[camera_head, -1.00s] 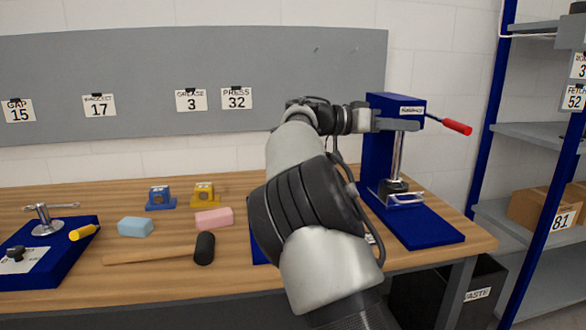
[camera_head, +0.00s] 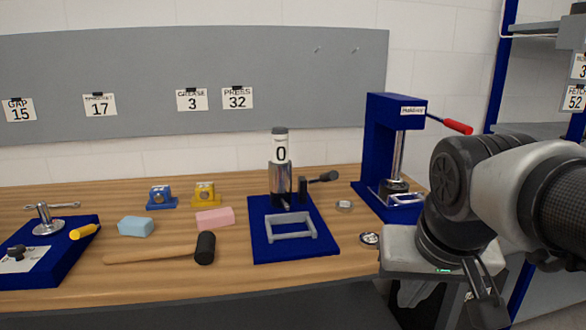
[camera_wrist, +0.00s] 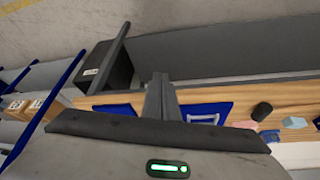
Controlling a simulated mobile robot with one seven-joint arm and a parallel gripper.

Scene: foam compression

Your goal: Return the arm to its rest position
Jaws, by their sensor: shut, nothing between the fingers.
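My arm is at the right of the head view, folded low beside the front right end of the workbench (camera_head: 330,262). My gripper (camera_head: 490,305) hangs at the lower right of the head view, pointing down. In the wrist view my gripper (camera_wrist: 160,95) shows its fingers together, with nothing between them. The fingers appear clear of the bench, over its front edge side. The arm hides part of the bench's right end and the shelf.
The blue press (camera_head: 380,140) with a red handle stands at the bench's right. A blue-based fixture (camera_head: 262,248) stands mid-bench. A hammer (camera_head: 150,256), pink block (camera_head: 214,218) and blue block (camera_head: 135,226) lie left. A black bin (camera_wrist: 108,65) shows in the wrist view.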

